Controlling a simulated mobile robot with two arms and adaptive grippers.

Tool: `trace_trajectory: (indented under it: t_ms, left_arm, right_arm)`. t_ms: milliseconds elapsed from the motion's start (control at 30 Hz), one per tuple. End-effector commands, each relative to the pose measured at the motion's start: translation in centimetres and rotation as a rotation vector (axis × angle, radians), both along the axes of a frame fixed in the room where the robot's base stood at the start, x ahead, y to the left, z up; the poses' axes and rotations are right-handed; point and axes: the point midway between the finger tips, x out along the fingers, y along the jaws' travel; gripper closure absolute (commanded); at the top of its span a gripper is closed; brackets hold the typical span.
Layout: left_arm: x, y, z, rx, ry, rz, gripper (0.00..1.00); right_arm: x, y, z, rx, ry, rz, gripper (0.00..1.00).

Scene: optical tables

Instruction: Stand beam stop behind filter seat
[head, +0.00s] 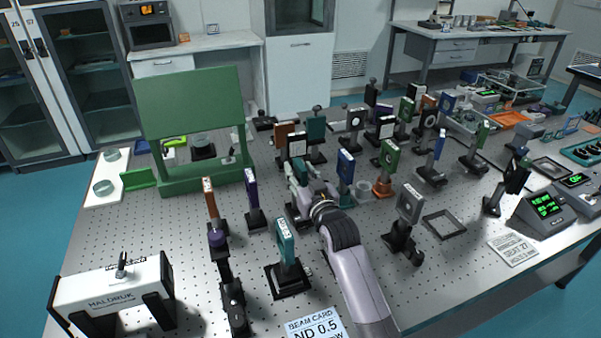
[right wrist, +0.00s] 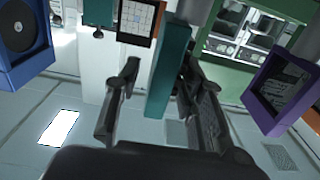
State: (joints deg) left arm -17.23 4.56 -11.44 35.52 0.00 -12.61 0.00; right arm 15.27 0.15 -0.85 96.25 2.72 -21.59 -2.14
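My right gripper (head: 304,187) reaches in from the bottom among the mounted plates on the optical table (head: 130,225). In the right wrist view, which looks upside down, its two fingers (right wrist: 163,95) stand apart on either side of a teal plate (right wrist: 168,70). A gap shows beside the left finger; contact at the right one cannot be told. The same plate shows partly hidden at the fingers in the head view (head: 301,172). Another teal plate on a black base (head: 286,245) stands nearer. I cannot tell which mounts are the beam stop and filter seat. My left gripper is not in view.
A purple plate (head: 251,187) and a blue plate (head: 346,164) stand close on either side of the gripper. A green frame (head: 190,105) stands behind left. Many mounts crowd the back right. A grey mount (head: 409,205) stands right of my arm. Bare table lies at left.

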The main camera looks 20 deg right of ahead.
Motion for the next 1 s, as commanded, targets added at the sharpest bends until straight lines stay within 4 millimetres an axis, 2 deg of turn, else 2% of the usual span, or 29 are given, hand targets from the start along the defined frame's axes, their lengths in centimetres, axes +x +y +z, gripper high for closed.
trace_trajectory:
  t_ms: [267,367,800,1000]
  left_arm:
    - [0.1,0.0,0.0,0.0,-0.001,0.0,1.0]
    - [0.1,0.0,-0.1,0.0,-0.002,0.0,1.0]
    - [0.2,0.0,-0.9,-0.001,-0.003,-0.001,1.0]
    - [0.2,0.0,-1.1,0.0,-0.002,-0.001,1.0]
  right_arm:
    - [-0.4,0.0,0.2,0.0,0.0,0.0,0.64]
    - [-1.7,-0.1,0.1,0.0,0.0,0.0,0.64]
    - [-10.1,-0.3,0.1,-0.001,0.001,0.0,0.64]
    - [-11.8,-0.4,0.3,-0.001,0.0,0.0,0.64]
